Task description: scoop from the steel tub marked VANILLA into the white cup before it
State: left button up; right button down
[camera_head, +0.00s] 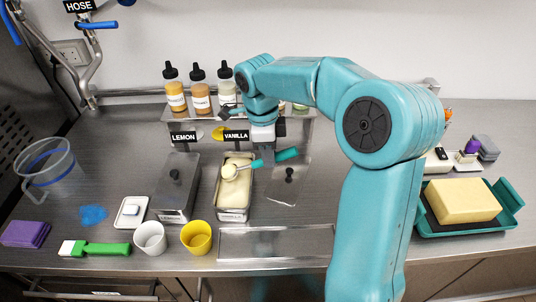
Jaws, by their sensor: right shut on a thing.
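The open steel tub (234,211) stands in front of the VANILLA sign (236,135), holding pale yellow ice cream (234,193). My right gripper (265,152) hangs above and right of the tub's far end, shut on the teal handle of a scoop (288,154). The scoop's round head (230,172) is over the ice cream at the far half of the tub and looks filled with pale stuff; whether it touches the surface is unclear. The white cup (150,238) stands upright at front left, nearer the lidded tub's front. My left gripper is not in view.
A lidded steel tub (175,190) stands left, behind a yellow cup (197,238) and the white cup. A loose steel lid (287,183) lies right of the open tub. Squeeze bottles (200,90) line the back shelf. A green brush (105,249) lies left of the white cup.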

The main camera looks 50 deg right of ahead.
aim_at(279, 153)
jog(key=shift+w+r, duration=0.1)
jog(key=shift+r, duration=0.5)
jog(key=shift+s+r+p, duration=0.2)
jog(key=shift+r+p, duration=0.5)
jog(key=shift+p, duration=0.05)
jog(key=shift+s+d+f+t+b, duration=0.25)
jog(key=shift+f+b, duration=0.2)
jog(key=shift+b, duration=0.4)
jog(key=shift+s+d+t+y+b, duration=0.2)
jog(key=shift+s+t+y+b, duration=0.15)
jog(key=shift+t+y+b, duration=0.45)
jog(key=shift+s+d+r+t+b, duration=0.2)
jog(key=shift+s+t+b, duration=0.1)
jog(key=shift+t+b, duration=0.25)
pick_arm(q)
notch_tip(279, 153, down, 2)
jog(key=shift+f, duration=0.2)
pick_arm(e)
jog(key=shift+y, duration=0.3)
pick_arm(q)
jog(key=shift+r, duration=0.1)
pick_arm(e)
jog(key=shift+r, duration=0.15)
